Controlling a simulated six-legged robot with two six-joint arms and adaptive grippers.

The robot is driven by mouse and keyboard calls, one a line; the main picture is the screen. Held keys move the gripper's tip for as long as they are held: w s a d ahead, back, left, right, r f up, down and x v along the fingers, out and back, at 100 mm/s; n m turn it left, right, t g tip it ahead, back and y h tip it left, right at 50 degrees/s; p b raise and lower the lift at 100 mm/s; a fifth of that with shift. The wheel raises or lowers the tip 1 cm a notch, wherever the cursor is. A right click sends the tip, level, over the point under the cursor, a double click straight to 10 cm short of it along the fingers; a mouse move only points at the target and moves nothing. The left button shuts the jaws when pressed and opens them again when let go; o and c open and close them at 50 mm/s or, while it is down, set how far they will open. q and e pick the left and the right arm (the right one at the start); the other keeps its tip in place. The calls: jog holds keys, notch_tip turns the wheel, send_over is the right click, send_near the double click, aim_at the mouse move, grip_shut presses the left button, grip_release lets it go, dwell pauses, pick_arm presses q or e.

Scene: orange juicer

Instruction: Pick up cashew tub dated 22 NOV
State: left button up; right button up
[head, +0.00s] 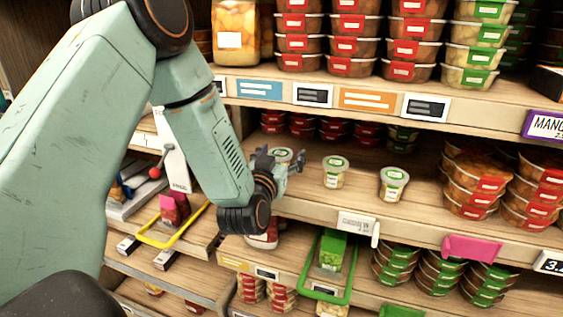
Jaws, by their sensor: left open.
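Three small clear tubs with green-and-white lids stand upright in a row on the middle shelf (330,207): a left tub (283,155), a middle tub (334,172) and a right tub (393,184). Their contents look pale. Any dates on them are too small to read, so I cannot tell which is dated 22 NOV. My left gripper (281,163) is open at the left tub, with its fingers in front of it and hiding its lower part. I cannot tell whether they touch it. My right gripper is not in view.
Stacked red-label tubs (477,182) stand to the right, with more red-lidded tubs behind. The upper shelf edge (400,84) overhangs the row. A white price tag (357,223) and a pink tag (472,248) stick out from the front. A green-handled basket (323,292) is below.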

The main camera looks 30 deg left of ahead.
pick_arm(q)
jog(key=shift+a+f, duration=0.15)
jog(key=shift+a, duration=0.2)
jog(key=c, duration=0.3)
jog(key=shift+w+d, duration=0.15)
jog(key=shift+w, duration=0.05)
jog(key=c, duration=0.3)
jog(key=shift+s+d, duration=0.1)
jog(key=shift+d, duration=0.05)
jog(key=c, duration=0.3)
jog(key=shift+a, duration=0.2)
jog(key=shift+c, duration=1.2)
jog(key=shift+d, duration=0.15)
